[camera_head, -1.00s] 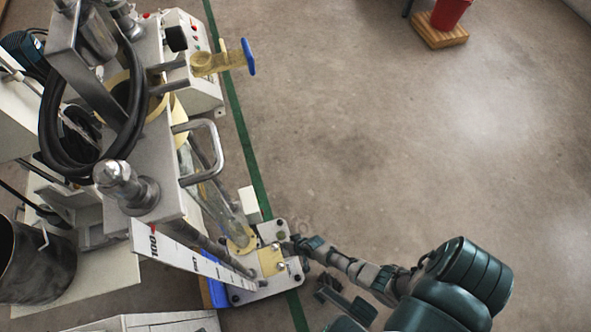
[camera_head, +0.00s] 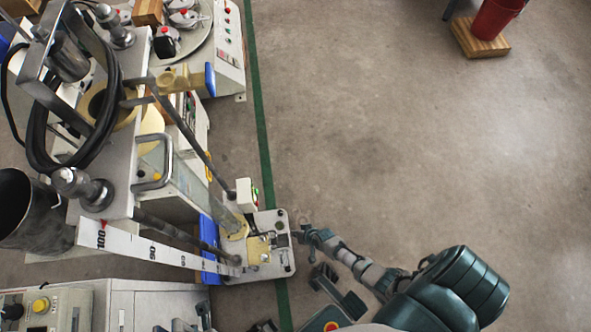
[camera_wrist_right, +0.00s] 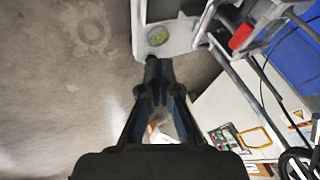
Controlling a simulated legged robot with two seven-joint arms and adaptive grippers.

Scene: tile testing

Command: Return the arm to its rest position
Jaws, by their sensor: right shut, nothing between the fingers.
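My right arm (camera_head: 372,270) reaches in from the lower right in the head view, dark teal and grey. My right gripper (camera_head: 304,233) is at its far end, just right of the metal base plate (camera_head: 281,259) of the testing rig, with a small gap between them in the picture. In the right wrist view the gripper's two dark fingers (camera_wrist_right: 152,66) come together at the tips and hold nothing. The fingertips appear in front of the pale plate edge. I cannot make out my left gripper in either view.
The tall rig has a white scale (camera_head: 150,248), a metal handle (camera_head: 153,165) and a black cable loop. Machines stand behind it, and a dark metal bucket (camera_head: 22,210) is at left. The floor between is clear.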

